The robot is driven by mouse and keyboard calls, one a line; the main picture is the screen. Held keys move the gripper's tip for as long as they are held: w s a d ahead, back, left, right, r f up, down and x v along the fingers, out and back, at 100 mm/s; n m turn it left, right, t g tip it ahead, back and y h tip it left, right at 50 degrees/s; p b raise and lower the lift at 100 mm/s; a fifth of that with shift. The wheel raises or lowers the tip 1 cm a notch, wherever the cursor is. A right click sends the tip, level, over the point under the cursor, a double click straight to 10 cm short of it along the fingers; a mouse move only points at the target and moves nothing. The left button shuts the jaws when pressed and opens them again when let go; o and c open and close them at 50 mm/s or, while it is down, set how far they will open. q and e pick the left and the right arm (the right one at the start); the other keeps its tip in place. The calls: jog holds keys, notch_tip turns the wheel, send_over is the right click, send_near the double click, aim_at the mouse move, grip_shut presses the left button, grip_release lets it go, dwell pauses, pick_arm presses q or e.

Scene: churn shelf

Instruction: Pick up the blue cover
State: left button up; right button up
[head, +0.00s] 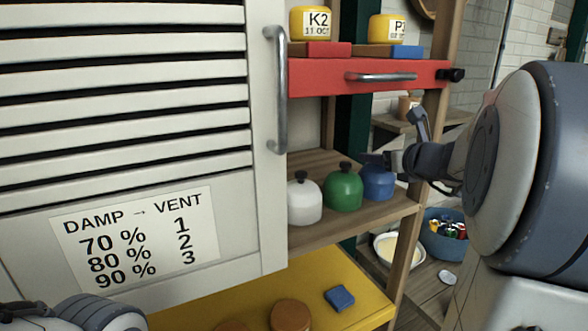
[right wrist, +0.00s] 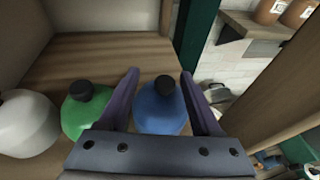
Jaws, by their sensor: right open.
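The blue cover (head: 379,184), a rounded dome, stands on the middle wooden shelf at the right end of a row of covers. In the right wrist view the blue cover (right wrist: 160,112) shows its black knob and sits between my two fingers. My right gripper (head: 374,158) is at the top of the blue cover, and its arm comes in from the right. In the right wrist view the right gripper (right wrist: 160,76) is open, with a finger on each side of the cover. Contact cannot be told. My left gripper is not in view.
A green cover (head: 343,188) stands close left of the blue one, then a white cover (head: 304,201). A red drawer (head: 370,76) is above them. A wooden post (head: 425,135) rises to the right. A louvred door (head: 130,110) fills the left.

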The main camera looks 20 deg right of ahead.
jog(key=x, duration=0.2)
jog(key=p+x, duration=0.1)
jog(key=x, duration=0.1)
jog(key=shift+d+f, duration=0.15)
jog(key=shift+d, duration=0.15)
grip_shut()
